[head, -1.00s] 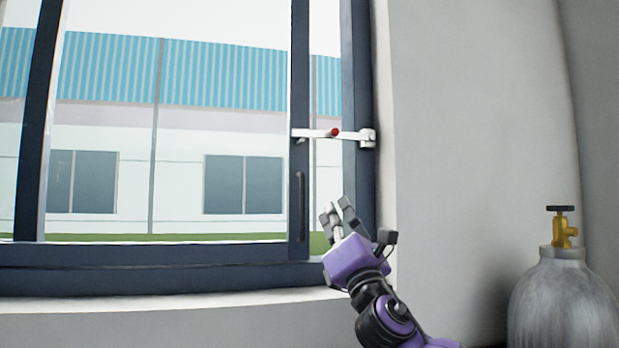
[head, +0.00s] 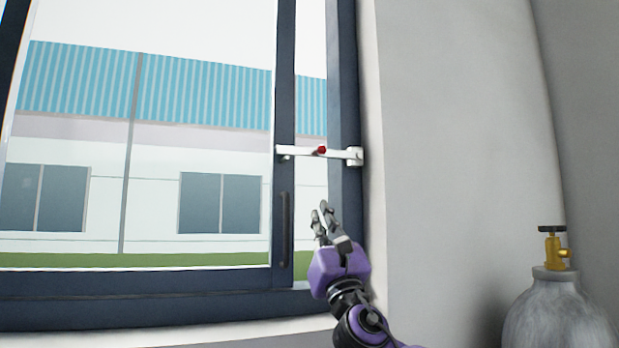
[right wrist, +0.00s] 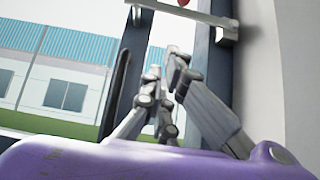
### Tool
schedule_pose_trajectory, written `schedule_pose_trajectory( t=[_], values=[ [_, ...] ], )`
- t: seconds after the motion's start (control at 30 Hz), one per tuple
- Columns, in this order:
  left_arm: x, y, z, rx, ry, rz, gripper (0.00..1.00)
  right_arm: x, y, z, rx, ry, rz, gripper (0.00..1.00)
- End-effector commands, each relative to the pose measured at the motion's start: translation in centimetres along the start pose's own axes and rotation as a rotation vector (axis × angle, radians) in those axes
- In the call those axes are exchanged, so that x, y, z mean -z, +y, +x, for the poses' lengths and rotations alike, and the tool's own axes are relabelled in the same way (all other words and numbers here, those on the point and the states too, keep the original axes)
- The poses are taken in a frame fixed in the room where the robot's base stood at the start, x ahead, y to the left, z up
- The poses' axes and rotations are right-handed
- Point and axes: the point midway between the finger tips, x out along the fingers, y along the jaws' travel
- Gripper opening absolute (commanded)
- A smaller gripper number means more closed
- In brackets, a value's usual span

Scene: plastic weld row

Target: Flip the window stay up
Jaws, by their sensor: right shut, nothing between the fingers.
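The window stay (head: 335,153) is a white bar with a red knob (head: 321,150). It lies nearly level across the gap between the sash's dark upright and the dark frame on the right, where a white bracket (head: 355,156) holds it. In the right wrist view the stay (right wrist: 205,16) crosses the top, and part of its knob is cut off by the edge. My right gripper (head: 322,212) is shut and empty, below the stay and apart from it, with its fingers pointing up. In the right wrist view its fingers (right wrist: 172,72) show below the stay. My left gripper is not in view.
The sash's dark upright carries a long dark handle (head: 284,230), left of my right gripper. A grey wall (head: 450,120) stands on the right. A gas cylinder (head: 560,315) with a brass valve (head: 553,250) stands at the lower right. The window sill (head: 200,333) runs along the bottom.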

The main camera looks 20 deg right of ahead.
Motion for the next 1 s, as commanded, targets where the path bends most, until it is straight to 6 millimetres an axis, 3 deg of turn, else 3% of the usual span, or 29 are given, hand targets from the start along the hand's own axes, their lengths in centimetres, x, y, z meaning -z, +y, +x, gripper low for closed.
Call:
schedule_pose_trajectory(
  t=[0.17,0.4,0.5,0.7,1.0],
  values=[
    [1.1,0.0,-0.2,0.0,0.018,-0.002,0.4,-0.4,0.1,3.7,0.001,-0.003,0.003,0.0],
    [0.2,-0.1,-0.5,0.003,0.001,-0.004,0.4,-0.2,0.1,8.7,0.001,-0.001,0.003,0.0],
    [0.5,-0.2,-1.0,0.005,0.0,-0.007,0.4,-1.8,0.1,10.1,-0.001,-0.006,0.002,0.0],
    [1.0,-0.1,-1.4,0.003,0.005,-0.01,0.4,-3.0,0.1,11.3,-0.001,-0.003,0.001,0.0],
    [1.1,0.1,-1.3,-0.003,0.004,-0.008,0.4,-2.8,0.1,11.4,-0.002,0.0,0.002,0.0]
  ],
)
